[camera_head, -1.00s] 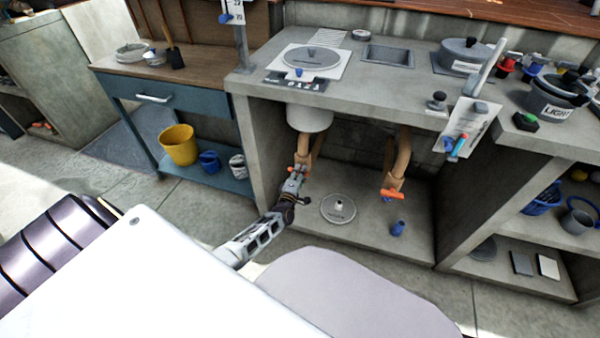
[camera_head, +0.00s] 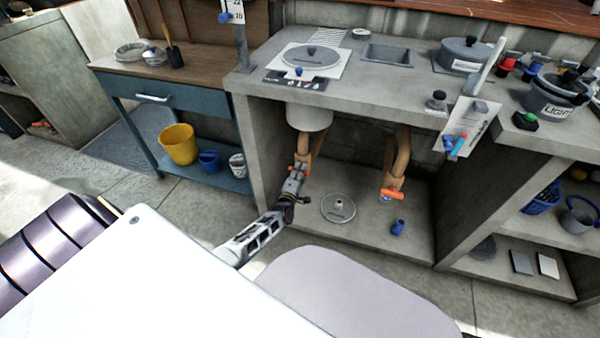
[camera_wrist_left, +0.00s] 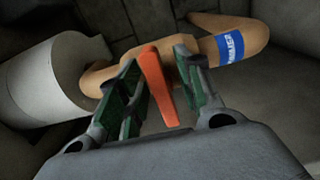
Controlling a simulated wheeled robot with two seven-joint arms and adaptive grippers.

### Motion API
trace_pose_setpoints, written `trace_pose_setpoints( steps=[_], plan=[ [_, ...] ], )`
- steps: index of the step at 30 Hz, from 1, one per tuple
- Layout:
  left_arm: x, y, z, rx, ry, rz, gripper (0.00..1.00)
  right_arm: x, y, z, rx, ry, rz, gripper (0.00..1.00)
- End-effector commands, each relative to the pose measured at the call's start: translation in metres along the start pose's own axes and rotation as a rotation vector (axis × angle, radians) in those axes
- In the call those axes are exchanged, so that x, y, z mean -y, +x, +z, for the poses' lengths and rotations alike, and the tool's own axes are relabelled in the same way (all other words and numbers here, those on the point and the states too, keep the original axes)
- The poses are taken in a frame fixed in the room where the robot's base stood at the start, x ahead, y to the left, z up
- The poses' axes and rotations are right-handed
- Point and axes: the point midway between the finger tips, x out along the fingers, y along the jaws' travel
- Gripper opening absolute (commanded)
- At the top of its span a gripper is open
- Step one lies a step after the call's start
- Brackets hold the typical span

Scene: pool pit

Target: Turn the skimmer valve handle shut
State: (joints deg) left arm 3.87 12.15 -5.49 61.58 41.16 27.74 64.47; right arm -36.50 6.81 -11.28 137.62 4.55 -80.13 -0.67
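An orange valve handle (camera_wrist_left: 160,85) sits on a tan pipe (camera_wrist_left: 243,38) in the left wrist view. The pipe carries a blue label (camera_wrist_left: 230,46) whose lettering I cannot read surely. My left gripper (camera_wrist_left: 158,80) has its green-padded fingers on either side of the handle, with a gap showing at the right finger. In the head view my left gripper (camera_head: 298,172) reaches under the counter to the left pipe (camera_head: 303,152), largely hiding its orange handle. A second orange handle (camera_head: 393,194) is on the right pipe (camera_head: 401,155). My right gripper is not in view.
A grey round tank (camera_head: 310,118) hangs beside the left pipe under the concrete counter (camera_head: 345,92). A round lid (camera_head: 338,208) and a blue item (camera_head: 398,228) lie on the cabinet floor. The counter's side wall (camera_head: 262,150) stands close left of my gripper.

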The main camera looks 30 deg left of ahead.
Motion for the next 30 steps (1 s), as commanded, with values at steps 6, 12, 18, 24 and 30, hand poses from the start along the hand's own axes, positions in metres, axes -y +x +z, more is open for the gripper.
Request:
trace_pose_setpoints(
  steps=[6, 12, 18, 24, 30],
  plan=[
    [0.001, -0.008, 0.001, 0.000, -0.001, -0.001, 0.36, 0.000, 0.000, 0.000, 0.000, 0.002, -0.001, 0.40],
    [0.001, -0.022, 0.001, 0.001, -0.002, -0.002, 0.36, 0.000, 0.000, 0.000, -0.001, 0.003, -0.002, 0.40],
    [0.001, -0.038, 0.000, 0.000, 0.000, -0.002, 0.36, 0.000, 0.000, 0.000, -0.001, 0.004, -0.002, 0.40],
    [0.001, -0.055, 0.000, 0.000, -0.001, -0.001, 0.36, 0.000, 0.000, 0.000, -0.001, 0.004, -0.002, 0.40],
    [0.001, -0.073, 0.000, 0.000, -0.001, -0.002, 0.36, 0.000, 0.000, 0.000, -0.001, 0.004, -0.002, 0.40]
  ],
)
